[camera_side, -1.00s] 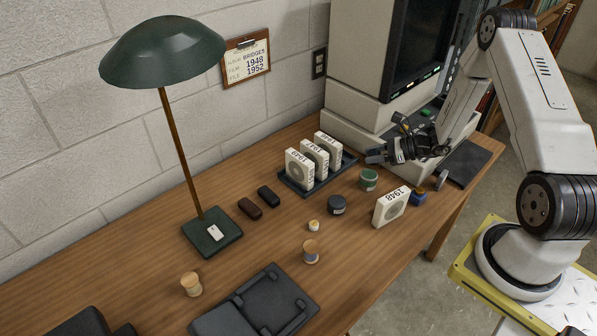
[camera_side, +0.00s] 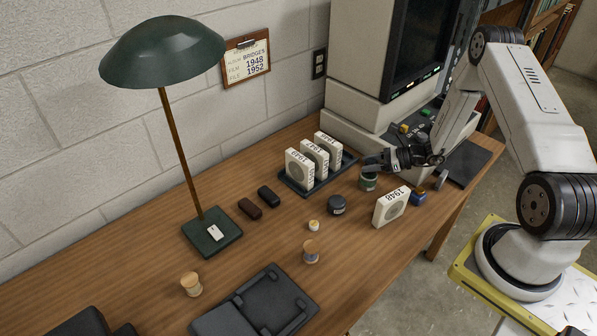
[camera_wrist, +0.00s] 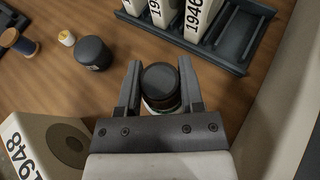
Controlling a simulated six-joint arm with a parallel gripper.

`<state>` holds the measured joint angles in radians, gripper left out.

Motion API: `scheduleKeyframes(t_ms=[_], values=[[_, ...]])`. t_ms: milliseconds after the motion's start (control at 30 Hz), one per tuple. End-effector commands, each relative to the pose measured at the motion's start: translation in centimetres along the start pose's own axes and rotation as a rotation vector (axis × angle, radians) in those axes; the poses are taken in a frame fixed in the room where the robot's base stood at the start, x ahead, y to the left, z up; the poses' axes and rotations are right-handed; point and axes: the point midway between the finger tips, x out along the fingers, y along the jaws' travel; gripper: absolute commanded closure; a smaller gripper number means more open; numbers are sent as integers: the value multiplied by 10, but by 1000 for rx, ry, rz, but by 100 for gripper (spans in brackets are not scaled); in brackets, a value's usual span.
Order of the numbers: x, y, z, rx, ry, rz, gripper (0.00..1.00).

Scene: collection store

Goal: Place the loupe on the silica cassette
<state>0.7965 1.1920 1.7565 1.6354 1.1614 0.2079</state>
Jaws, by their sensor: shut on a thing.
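My gripper (camera_side: 373,164) is shut on the loupe, a short dark cylinder (camera_wrist: 160,78) that shows between the two fingers in the wrist view. The silica cassette (camera_side: 368,183), a small round tin with a pale side, stands on the table directly below my fingers. Its green top is mostly hidden by the gripper and loupe. In the wrist view only a thin pale edge shows under the loupe. The loupe looks upright over the cassette; I cannot tell whether they touch.
A tray (camera_side: 289,184) with white upright boxes stands close to the left of my gripper. A dark jar (camera_side: 337,205), a white 1948 box (camera_side: 391,207) and a blue block (camera_side: 418,199) stand nearby. The reader machine (camera_side: 350,108) rises behind.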

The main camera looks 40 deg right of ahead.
Motion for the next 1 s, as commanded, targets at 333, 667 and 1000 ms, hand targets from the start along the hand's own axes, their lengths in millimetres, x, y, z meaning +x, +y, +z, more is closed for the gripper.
scheduleKeyframes(t_ms=[333, 667, 1000], values=[[1, 0, -2, 0, 0, 0, 17], [0, 0, 0, 0, 0, 0, 17], [-32, -1, 1, 0, -1, -4, 17]])
